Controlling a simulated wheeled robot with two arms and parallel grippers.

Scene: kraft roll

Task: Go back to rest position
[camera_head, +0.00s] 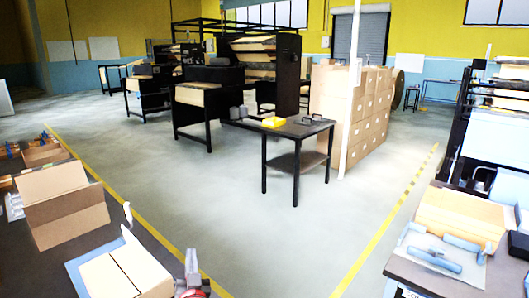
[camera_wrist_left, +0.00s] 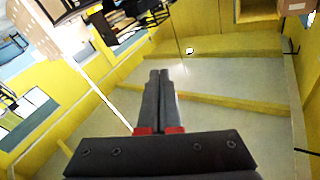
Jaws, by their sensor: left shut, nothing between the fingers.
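My left gripper (camera_head: 192,258) shows at the bottom of the head view, just right of the near box on the left table. In the left wrist view its two dark fingers (camera_wrist_left: 159,76) with red bases lie side by side, shut with nothing between them. That view looks out over the floor and yellow walls, tilted, with no object near the fingers. My right gripper cannot be made out in the head view.
At right, a table holds a carton (camera_head: 460,216) and grey-blue rolls (camera_head: 432,260). A black table (camera_head: 280,129) and stacked cartons (camera_head: 350,110) stand beyond open floor.

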